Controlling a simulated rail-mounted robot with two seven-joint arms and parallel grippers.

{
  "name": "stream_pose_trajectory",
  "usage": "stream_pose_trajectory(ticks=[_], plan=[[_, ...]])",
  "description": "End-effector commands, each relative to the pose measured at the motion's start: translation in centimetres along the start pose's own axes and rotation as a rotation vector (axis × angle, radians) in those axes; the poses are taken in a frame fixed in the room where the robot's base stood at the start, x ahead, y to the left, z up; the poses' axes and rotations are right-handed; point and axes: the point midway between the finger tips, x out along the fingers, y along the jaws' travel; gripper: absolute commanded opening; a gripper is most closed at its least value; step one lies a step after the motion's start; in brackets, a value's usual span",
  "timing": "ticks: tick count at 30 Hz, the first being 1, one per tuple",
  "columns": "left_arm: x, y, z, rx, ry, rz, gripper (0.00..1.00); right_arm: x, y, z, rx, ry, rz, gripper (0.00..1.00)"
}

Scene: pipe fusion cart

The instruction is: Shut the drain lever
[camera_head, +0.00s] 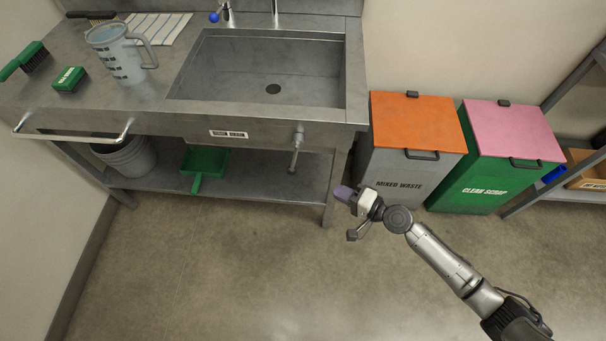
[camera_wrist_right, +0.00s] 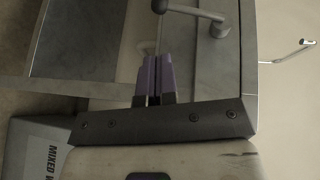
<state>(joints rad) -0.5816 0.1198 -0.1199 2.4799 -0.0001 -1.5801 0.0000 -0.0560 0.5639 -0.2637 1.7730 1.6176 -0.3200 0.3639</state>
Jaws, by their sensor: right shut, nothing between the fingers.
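The drain lever (camera_head: 296,150) hangs down from its pivot under the front edge of the steel sink (camera_head: 250,72), with its knob at the lower end. In the right wrist view, the lever (camera_wrist_right: 188,11) shows at the top, with its knob near the line of the fingertips. My right gripper (camera_head: 343,194) is shut and empty, with purple fingertips. It is right of the lever and lower in the head view, apart from it. The fingers (camera_wrist_right: 153,76) also show in the wrist view, pressed together. My left gripper is not in view.
The lower shelf (camera_head: 250,180) holds a green dustpan (camera_head: 204,162) and a bucket (camera_head: 127,157). A jug (camera_head: 115,55) stands on the counter. The front floor is clear.

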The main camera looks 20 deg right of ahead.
Motion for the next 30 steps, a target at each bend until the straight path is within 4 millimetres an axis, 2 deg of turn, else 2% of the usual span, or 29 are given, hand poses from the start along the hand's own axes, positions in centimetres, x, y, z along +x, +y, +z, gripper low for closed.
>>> stream_pose_trajectory(ticks=[12,18,24,30], plan=[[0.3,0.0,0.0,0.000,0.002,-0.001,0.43,7.7,0.0,0.0,-0.001,0.001,-0.002,0.00],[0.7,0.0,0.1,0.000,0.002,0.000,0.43,10.6,0.0,0.0,0.000,0.000,-0.001,0.00],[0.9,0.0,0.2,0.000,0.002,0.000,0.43,12.3,0.0,0.0,-0.001,0.000,0.000,0.00],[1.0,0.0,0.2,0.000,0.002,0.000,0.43,12.9,0.0,0.1,-0.001,-0.001,0.000,0.00]])
